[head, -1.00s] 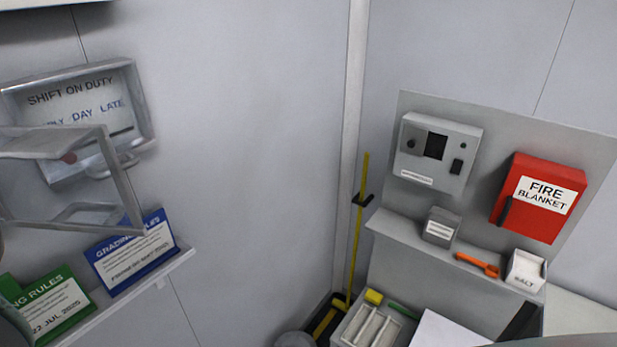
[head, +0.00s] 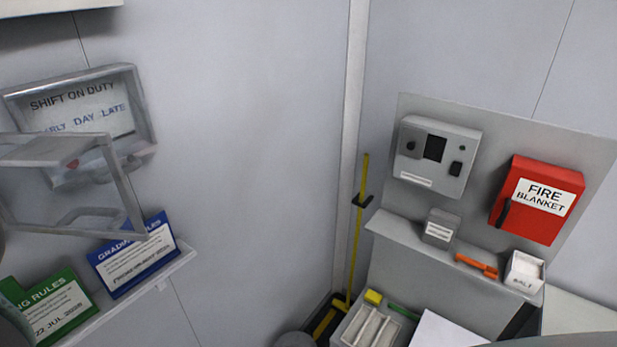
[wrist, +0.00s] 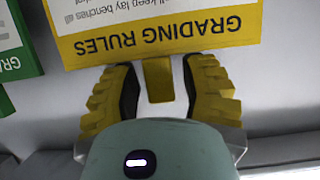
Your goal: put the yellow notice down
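The yellow notice (wrist: 160,38), lettered GRADING RULES, shows upside down at the top of the wrist view. Its upper part in that picture is cut off. A yellow tab (wrist: 158,80) sticks out from its edge toward my gripper. My gripper (wrist: 158,84) is open, with one yellow finger on each side of the tab and a narrow gap on both sides. In the head view I cannot make out the yellow notice or my fingers.
A green notice (head: 58,310) and a blue notice (head: 132,255) stand on a narrow wall ledge (head: 150,285). A grey open frame (head: 125,190) juts out before the shift board (head: 85,110). A fire blanket box (head: 538,200) and small shelf items are at right.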

